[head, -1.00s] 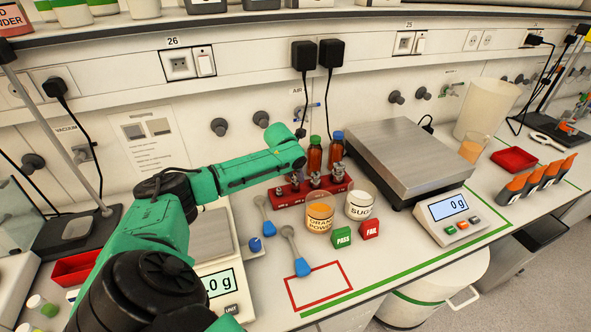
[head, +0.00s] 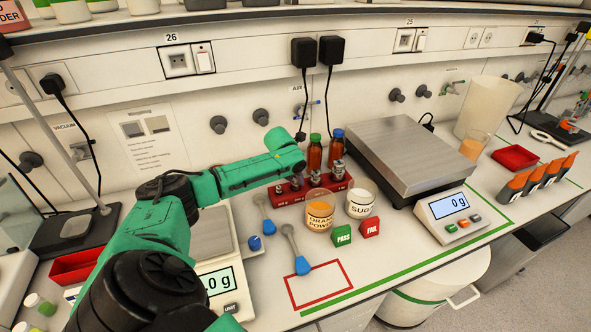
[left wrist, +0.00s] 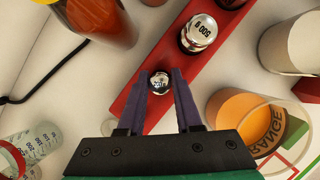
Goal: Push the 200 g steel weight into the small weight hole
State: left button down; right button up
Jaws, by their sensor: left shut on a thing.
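The red weight block (head: 296,191) lies in front of the two capped bottles and crosses the left wrist view (left wrist: 133,104). My left gripper (left wrist: 160,84) is over the block, shut on a small shiny steel weight (left wrist: 159,81), whose top shows between the dark fingertips. Its label is not readable, and its base is hidden, so I cannot tell how deep it sits in a hole. A larger steel weight marked 500 g (left wrist: 198,33) stands in the block beside it. In the head view my left gripper (head: 299,174) is partly hidden by its own arm. My right gripper is not in view.
An orange powder jar (head: 319,211) and a sugar jar (head: 360,201) stand close in front of the block. Brown bottles (head: 314,153) stand right behind it. A large scale (head: 393,150) is to the right. Blue scoops (head: 294,250) lie in front.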

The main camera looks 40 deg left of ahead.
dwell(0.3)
pick_arm(q)
jog(key=shift+r+p, duration=0.1)
jog(key=shift+p, duration=0.3)
jog(key=shift+f, duration=0.6)
jog(key=c, duration=0.5)
grip_release()
jog(key=shift+r, duration=0.1)
